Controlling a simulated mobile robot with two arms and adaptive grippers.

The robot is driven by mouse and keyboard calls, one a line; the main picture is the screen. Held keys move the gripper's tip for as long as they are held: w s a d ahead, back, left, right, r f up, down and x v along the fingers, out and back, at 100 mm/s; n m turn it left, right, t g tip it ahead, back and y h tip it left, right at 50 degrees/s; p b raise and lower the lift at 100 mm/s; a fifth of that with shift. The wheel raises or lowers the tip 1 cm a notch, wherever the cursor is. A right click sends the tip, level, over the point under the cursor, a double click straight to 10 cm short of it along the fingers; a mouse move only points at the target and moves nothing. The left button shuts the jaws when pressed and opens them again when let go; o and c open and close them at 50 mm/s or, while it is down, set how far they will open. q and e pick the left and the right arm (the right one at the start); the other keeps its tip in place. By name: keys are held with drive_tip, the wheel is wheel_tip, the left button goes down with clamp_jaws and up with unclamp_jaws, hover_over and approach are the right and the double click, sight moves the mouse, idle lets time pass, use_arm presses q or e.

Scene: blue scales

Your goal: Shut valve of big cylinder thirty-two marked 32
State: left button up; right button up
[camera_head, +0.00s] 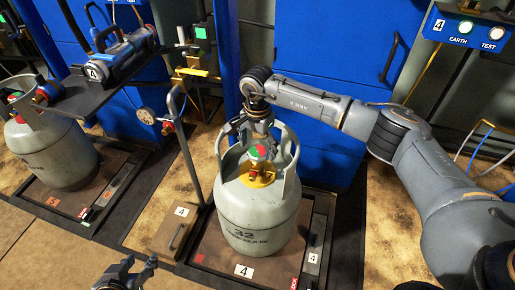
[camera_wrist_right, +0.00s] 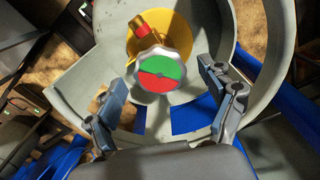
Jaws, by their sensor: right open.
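The big grey cylinder marked 32 (camera_head: 258,218) stands upright on the scale platform (camera_head: 213,262) labelled 4. Its valve knob (camera_head: 258,151) has a green and red top and sits above a yellow collar inside the cylinder's guard ring. In the right wrist view the knob (camera_wrist_right: 164,73) is grey-rimmed, half green and half red. My right gripper (camera_head: 255,130) is at the guard ring's top, just behind the knob. Its two fingers (camera_wrist_right: 165,100) are open, one on each side below the knob, apart from it. My left gripper (camera_head: 133,268) is low at the bottom edge, left of the cylinder, empty.
Another grey cylinder (camera_head: 50,150) stands on a platform at the left. Blue cabinets (camera_head: 305,60) are behind. The guard ring (camera_wrist_right: 245,60) closely surrounds the knob.

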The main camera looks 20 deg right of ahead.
drive_tip(key=shift+f, duration=0.1)
drive_tip(key=c, duration=1.1)
drive_tip(key=shift+c, duration=0.2)
